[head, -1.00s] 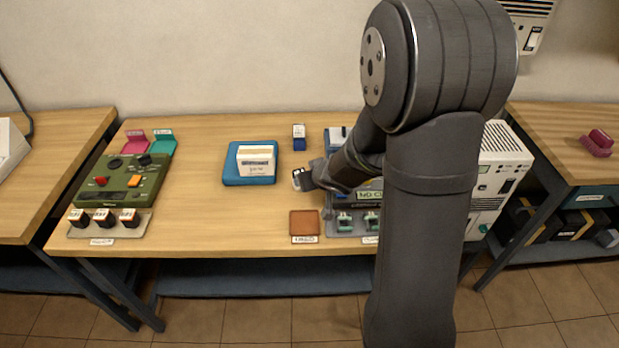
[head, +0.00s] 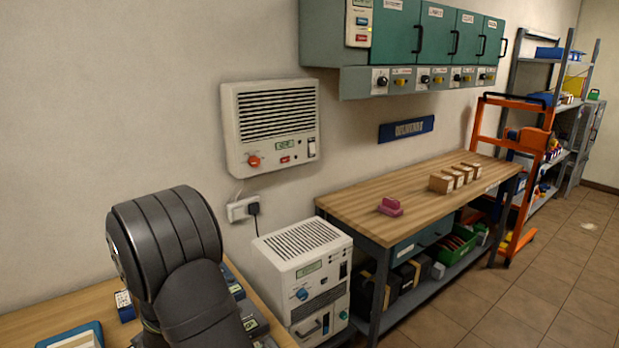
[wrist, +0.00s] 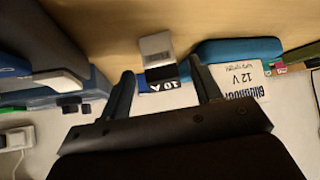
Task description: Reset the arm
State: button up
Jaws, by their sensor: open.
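In the wrist view my gripper (wrist: 163,72) is open, its two dark fingers apart. A small block (wrist: 157,52) with a grey top and a dark face marked "10 A" shows between the fingertips. It appears to be beyond them, and I see no finger touching it. To its right are a blue tray (wrist: 238,49) and a white box marked "12 V" (wrist: 240,88). In the head view my arm's dark links fill the lower left, and the gripper itself is out of that picture.
In the head view a white charger unit (head: 300,252) stands beside my arm. A wooden bench (head: 400,200) at right holds a magenta piece (head: 390,207) and several small cartons (head: 455,177). An orange trolley (head: 520,140) stands behind.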

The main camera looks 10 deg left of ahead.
jog(key=shift+x, duration=2.2)
jog(key=shift+s+d+r, duration=0.1)
jog(key=v, duration=1.2)
jog(key=x, duration=1.2)
notch_tip(320, 180, up, 2)
notch_tip(320, 180, up, 2)
jog(key=shift+w+d+r, duration=0.25)
jog(key=shift+d+r, duration=0.05)
jog(key=shift+d, duration=0.05)
